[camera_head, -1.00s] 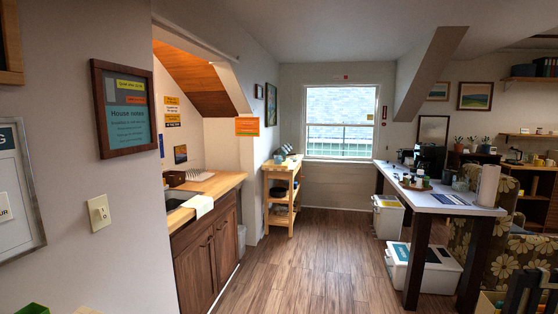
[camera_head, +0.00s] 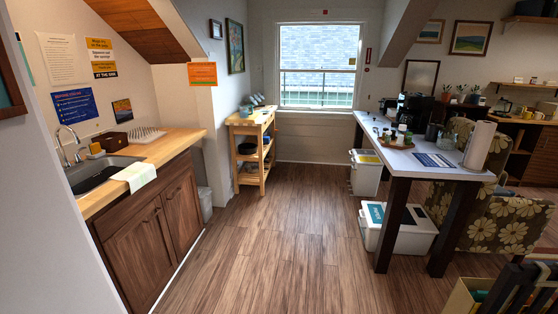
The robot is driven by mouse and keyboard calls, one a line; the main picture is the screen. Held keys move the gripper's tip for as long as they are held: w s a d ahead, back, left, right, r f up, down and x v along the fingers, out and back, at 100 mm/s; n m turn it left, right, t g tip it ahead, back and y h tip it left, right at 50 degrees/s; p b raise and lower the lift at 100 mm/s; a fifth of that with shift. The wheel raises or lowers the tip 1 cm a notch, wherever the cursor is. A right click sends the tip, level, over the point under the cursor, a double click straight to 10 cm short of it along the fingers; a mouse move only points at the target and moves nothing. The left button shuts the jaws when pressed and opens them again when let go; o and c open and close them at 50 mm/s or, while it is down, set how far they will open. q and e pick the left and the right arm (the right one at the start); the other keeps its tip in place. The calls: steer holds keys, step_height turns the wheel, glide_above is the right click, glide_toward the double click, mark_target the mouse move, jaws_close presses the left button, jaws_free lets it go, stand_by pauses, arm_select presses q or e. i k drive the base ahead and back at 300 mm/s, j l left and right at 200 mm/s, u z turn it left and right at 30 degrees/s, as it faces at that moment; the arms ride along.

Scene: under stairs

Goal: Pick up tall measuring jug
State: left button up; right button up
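I cannot pick out a tall measuring jug for certain in the camera_head view. Several small items stand on the white-topped table (camera_head: 450,170) at the right, among them a black coffee machine (camera_head: 413,110), but they are too small to tell apart well. The wooden shelf cart (camera_head: 247,119) by the window also holds small items on its top and shelves. Neither of my grippers shows in this view.
A wooden counter (camera_head: 165,150) with a sink (camera_head: 103,175) and a draped towel (camera_head: 134,176) runs along the left. White lidded bins (camera_head: 402,238) stand beneath the table. A flowered armchair (camera_head: 503,222) is at the right. The wood floor (camera_head: 280,235) between is clear.

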mark_target(243, 107)
steer(key=i+l, duration=0.15)
steer(key=i, duration=0.4)
steer(key=i+l+u, duration=0.1)
steer(key=i, duration=0.4)
steer(key=i+l, duration=0.2)
steer(key=i, duration=0.35)
steer(key=i+l+u, duration=0.1)
steer(key=i, duration=0.45)
steer(key=i+j, duration=0.1)
steer(key=i, duration=0.5)
steer(key=i+j+z, duration=0.1)
steer(key=i, duration=0.5)
steer(key=i+j, duration=0.1)
steer(key=i, duration=0.55)
steer(key=i+j+z, duration=0.1)
steer(key=i, duration=0.5)
steer(key=i+j, duration=0.25)
steer(key=i, duration=0.35)
